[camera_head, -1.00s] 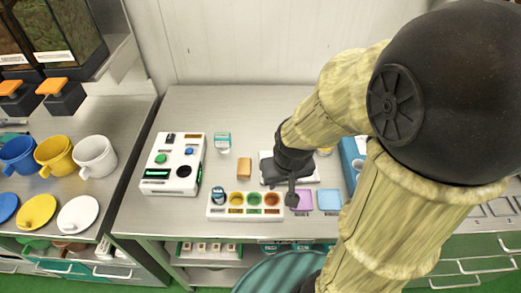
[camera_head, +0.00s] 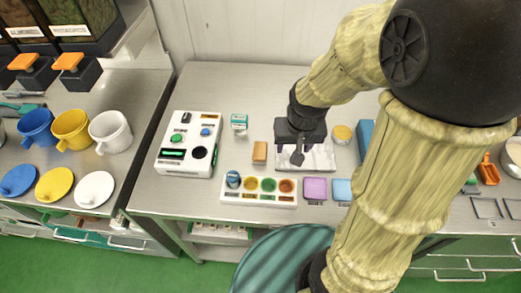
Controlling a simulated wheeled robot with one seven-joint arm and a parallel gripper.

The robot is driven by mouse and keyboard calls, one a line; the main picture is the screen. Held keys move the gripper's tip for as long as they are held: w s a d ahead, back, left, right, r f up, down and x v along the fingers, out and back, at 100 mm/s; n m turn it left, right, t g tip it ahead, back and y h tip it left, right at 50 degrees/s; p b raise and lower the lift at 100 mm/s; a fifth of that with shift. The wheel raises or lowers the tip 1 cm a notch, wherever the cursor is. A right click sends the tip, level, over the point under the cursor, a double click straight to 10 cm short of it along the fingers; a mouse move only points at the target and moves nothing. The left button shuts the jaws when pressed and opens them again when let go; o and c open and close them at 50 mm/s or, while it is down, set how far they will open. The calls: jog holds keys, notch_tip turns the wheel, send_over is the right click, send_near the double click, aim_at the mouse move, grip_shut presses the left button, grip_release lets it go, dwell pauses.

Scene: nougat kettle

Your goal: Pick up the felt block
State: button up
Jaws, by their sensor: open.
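A small tan-orange block (camera_head: 260,152), which looks like the felt block, lies on the steel worktop just left of a pale, grey-patterned slab (camera_head: 321,160). My gripper (camera_head: 297,161) points down over the left part of this slab, to the right of the block and apart from it. It is open, and nothing shows between its fingers. The gripper hides part of the slab. I cannot tell how high the fingertips are above it.
A white tray (camera_head: 228,193) with coloured cups stands in front of the block. A white control box (camera_head: 171,140) and a small green-and-white item (camera_head: 239,122) are to its left. Purple (camera_head: 315,190) and blue (camera_head: 342,187) squares lie right of the tray. A yellow-topped jar (camera_head: 342,133) stands behind the slab.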

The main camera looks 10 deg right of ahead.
notch_tip(320, 180, up, 3)
jog(key=m+p, duration=0.2)
jog(key=p, duration=0.2)
send_over(260, 149)
jog(key=s+a, duration=0.1)
jog(key=s, duration=0.2)
jog(key=shift+r+h+b, duration=0.1)
jog(key=shift+h+b, duration=0.2)
jog(key=f, duration=0.4)
jog(key=w+f, duration=0.1)
jog(key=f, duration=0.3)
jog(key=w+f, duration=0.1)
jog(key=f, duration=0.3)
jog(key=shift+d+p, duration=0.2)
jog(key=shift+p, duration=0.15)
jog(key=shift+f, duration=0.15)
jog(key=shift+w+d+f+p, duration=0.15)
jog(key=shift+f+p, duration=0.1)
jog(key=shift+f, duration=0.55)
jog(key=shift+w+f+p, duration=0.15)
jog(key=shift+f+p, duration=0.15)
jog(key=shift+f, duration=0.55)
jog(key=shift+w+d+f+p, duration=0.15)
jog(key=shift+f+p, duration=0.1)
jog(key=shift+f, duration=0.55)
jog(key=shift+c, duration=0.4)
